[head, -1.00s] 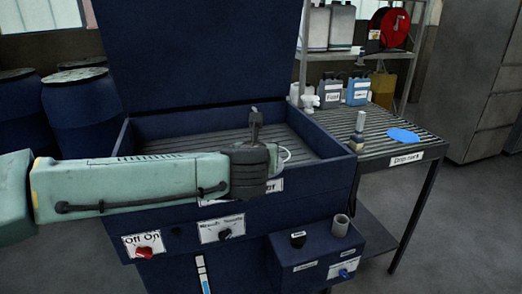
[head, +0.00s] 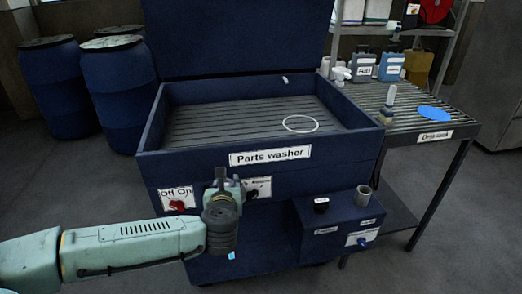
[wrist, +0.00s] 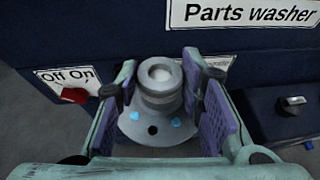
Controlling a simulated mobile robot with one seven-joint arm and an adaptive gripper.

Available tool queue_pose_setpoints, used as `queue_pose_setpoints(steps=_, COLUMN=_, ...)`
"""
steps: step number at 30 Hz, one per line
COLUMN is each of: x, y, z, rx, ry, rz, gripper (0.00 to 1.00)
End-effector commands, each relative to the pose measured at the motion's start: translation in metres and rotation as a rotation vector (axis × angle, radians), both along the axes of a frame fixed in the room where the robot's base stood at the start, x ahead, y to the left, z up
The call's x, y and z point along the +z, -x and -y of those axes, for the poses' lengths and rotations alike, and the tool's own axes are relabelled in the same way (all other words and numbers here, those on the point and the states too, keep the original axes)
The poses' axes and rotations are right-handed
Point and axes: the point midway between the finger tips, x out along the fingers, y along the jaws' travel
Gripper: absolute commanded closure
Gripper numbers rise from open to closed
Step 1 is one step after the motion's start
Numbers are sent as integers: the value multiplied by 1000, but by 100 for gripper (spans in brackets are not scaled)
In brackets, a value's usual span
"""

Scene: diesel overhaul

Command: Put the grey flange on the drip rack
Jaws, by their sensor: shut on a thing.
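The grey flange (wrist: 158,125), a round plate with bolt holes and a raised hub, is in the wrist view between the purple pads of my gripper (wrist: 178,108). My gripper is shut on its hub. In the head view my gripper (head: 224,182) is in front of the parts washer's front panel, below its label; the flange is mostly hidden there. The drip rack (head: 405,120) is a slatted metal table to the right of the washer, well away from my gripper.
A lower control box (head: 335,232) juts out front.

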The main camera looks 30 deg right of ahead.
Motion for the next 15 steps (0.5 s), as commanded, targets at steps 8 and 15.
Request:
queue_pose_setpoints(steps=8, x=-122, y=-41, z=-101, rx=211, ry=1, rz=-1, gripper=100)
queue_pose_setpoints(steps=15, x=-184, y=-63, z=-152, rx=314, ry=-1, rz=3, gripper=100)
